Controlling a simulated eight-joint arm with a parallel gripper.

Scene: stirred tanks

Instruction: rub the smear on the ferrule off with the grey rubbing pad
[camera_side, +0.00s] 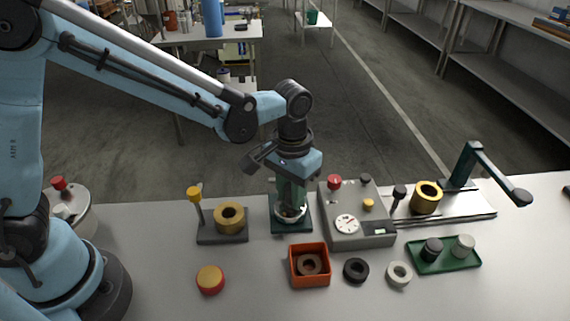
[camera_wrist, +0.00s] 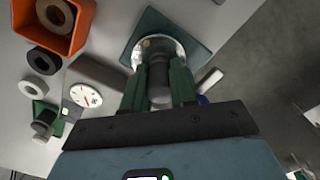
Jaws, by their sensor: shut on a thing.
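The ferrule (camera_wrist: 174,46) is a shiny silver round piece on a dark green base plate (camera_side: 276,226); it also shows in the side view (camera_side: 283,219), partly hidden. A small yellowish spot (camera_wrist: 146,43), which looks like the smear, shows on its far side in the wrist view. My gripper (camera_side: 291,203) is right over the ferrule, pointing down. Its green fingers are shut on a grey cylindrical pad (camera_wrist: 159,85) with a darker stem. The pad's end is at the ferrule; I cannot tell whether they touch.
Left is a post with yellow knob beside a brass ring (camera_side: 230,217). Right is a grey dial box (camera_side: 357,225). In front are an orange bin (camera_side: 310,281), black and pale rings, and a green tray (camera_side: 430,267) with two cylinders. A dark green arm (camera_side: 490,165) stands far right.

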